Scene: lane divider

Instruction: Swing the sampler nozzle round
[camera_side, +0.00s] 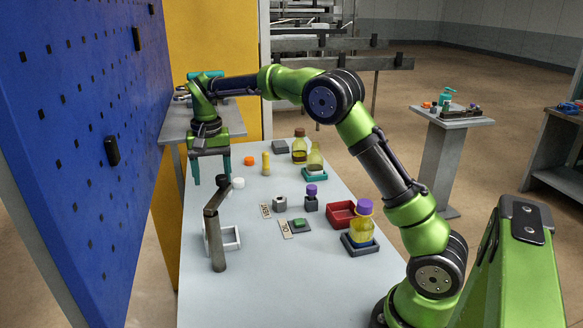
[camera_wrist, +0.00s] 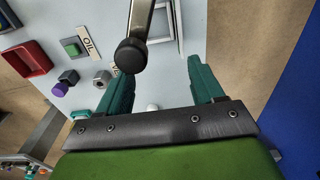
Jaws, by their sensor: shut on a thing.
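The sampler nozzle (camera_side: 217,240) is a grey-brown metal post with a short crank arm at its top, standing at the near left of the table. The arm ends in a black knob (camera_side: 223,181), which also shows in the wrist view (camera_wrist: 131,55). The exact contact is hard to see.
A white open frame (camera_side: 231,239) lies beside the post. A blue pegboard (camera_side: 70,150) rises close on the left. Bottles, a red tray (camera_side: 341,214), a purple-capped jar (camera_side: 364,207) and labelled blocks stand to the right. The table's near part is clear.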

